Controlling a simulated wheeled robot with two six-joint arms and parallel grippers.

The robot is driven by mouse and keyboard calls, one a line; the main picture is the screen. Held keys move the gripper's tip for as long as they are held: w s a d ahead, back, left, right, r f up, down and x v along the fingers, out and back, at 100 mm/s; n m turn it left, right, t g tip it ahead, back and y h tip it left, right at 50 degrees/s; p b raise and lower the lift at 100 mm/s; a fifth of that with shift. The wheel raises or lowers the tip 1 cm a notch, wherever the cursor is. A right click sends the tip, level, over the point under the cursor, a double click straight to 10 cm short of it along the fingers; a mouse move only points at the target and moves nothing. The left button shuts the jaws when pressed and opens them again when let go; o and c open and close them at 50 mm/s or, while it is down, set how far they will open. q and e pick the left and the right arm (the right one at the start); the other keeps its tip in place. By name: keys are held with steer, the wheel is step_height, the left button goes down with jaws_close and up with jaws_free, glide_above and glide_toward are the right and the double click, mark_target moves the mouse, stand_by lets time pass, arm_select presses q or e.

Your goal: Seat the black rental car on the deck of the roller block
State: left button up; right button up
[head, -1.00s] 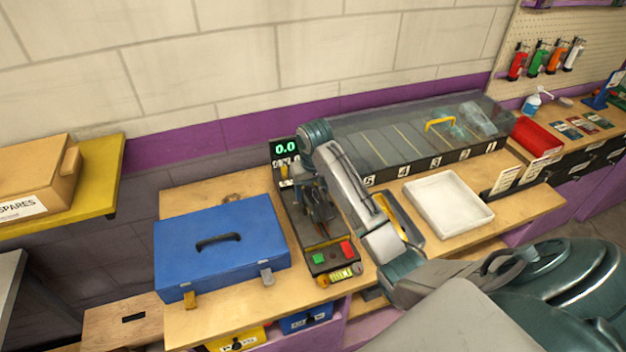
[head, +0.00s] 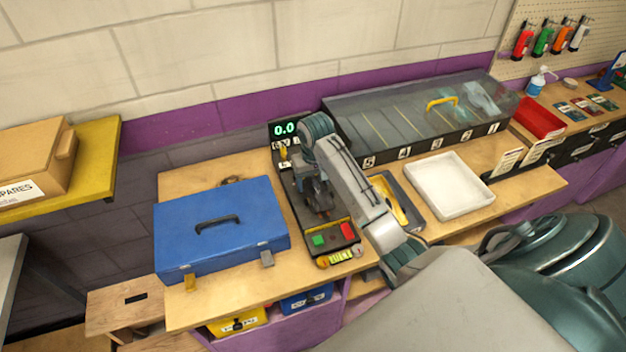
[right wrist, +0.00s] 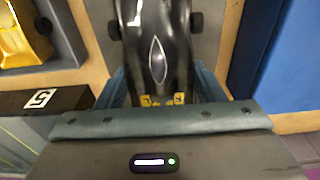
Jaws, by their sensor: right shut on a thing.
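The roller block (head: 330,247) is a black unit on the bench, with a lit 0.0 display at its back and green and red buttons at its front. My right gripper (head: 318,200) is over its middle and hides much of the deck. In the right wrist view the glossy black car (right wrist: 155,35) sits between the two fingers of my right gripper (right wrist: 160,85), which is shut on it. Dark wheels stick out at its sides, over a grey surface. I cannot tell whether the wheels touch the deck. My left gripper is not in view.
A blue case (head: 225,245) stands close left of the block. A tray with a yellow thing (head: 393,205) lies close right, then a white tray (head: 449,187). A long clear-lidded case (head: 390,125) runs along the wall behind.

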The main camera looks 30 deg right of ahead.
steer(key=shift+s+a+r, duration=0.1)
steer(key=shift+a+r, duration=0.05)
steer(key=shift+r, duration=0.05)
steer(key=shift+f, duration=0.65)
stand_by(0.9)
steer(key=o, duration=1.2)
